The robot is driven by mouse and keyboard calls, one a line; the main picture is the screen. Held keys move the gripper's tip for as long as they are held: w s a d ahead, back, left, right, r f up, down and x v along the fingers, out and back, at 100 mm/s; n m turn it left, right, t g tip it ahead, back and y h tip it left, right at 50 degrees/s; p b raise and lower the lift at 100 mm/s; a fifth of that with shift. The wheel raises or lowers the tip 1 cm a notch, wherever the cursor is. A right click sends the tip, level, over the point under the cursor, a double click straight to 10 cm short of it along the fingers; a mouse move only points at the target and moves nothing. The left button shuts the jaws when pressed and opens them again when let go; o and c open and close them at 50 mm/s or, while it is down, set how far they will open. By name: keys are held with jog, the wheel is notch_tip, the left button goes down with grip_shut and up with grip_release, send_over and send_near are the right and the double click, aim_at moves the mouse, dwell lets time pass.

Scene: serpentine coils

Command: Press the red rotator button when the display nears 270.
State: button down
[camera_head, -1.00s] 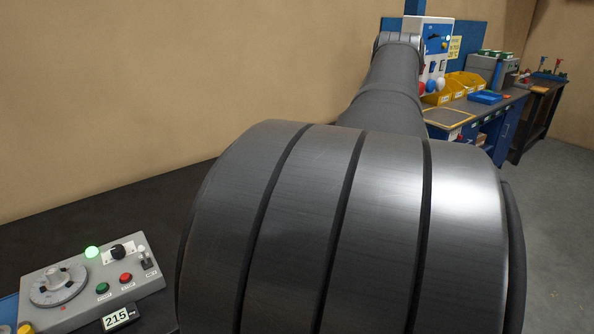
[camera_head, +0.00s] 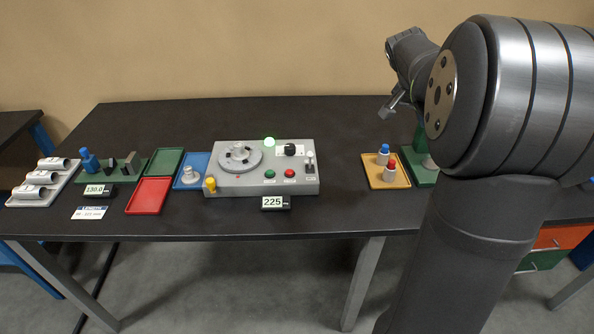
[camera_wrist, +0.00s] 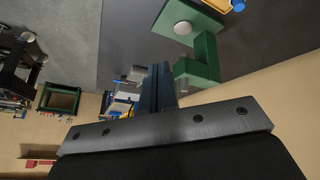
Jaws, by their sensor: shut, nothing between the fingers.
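The grey control box (camera_head: 215,185) sits mid-table in the head view. Its red button (camera_head: 289,173) is at the front right, beside a green button (camera_head: 270,174). A round rotator dial (camera_head: 240,157) is on its left side. A green lamp (camera_head: 269,142) is lit at its back. The display (camera_head: 275,202) in front reads 225. My gripper (camera_head: 389,108) is shut and empty, raised to the right of the box and well apart from the red button. Its closed fingers (camera_wrist: 155,85) also show in the wrist view, where the box is not visible.
An orange tray (camera_head: 374,182) with a blue-topped and a red-topped piece lies right of the box, near a green stand (camera_head: 414,165). Left are a blue tray (camera_head: 183,184), red tray (camera_head: 148,196), green tray (camera_head: 164,163) and a 130.0 display (camera_head: 97,190). The table front is mostly clear.

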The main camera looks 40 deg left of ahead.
jog(key=s+a+f+n+t, duration=0.1)
jog(key=s+a+f+n, duration=0.2)
jog(key=a, duration=0.5)
jog(key=s+a+f+n+t, duration=0.15)
jog(key=s+a, duration=0.25)
jog(key=a, duration=0.5)
jog(key=n+y, duration=0.2)
jog(key=n, duration=0.3)
send_over(287, 173)
jog(key=shift+m+t, duration=0.25)
jog(key=shift+t, duration=0.2)
notch_tip(287, 173, down, 5)
jog(key=shift+f, duration=0.2)
jog(key=shift+f, duration=0.1)
jog(key=shift+f, duration=4.3)
jog(key=shift+f, duration=0.45)
jog(key=shift+f, duration=0.5)
jog(key=shift+r, duration=0.95)
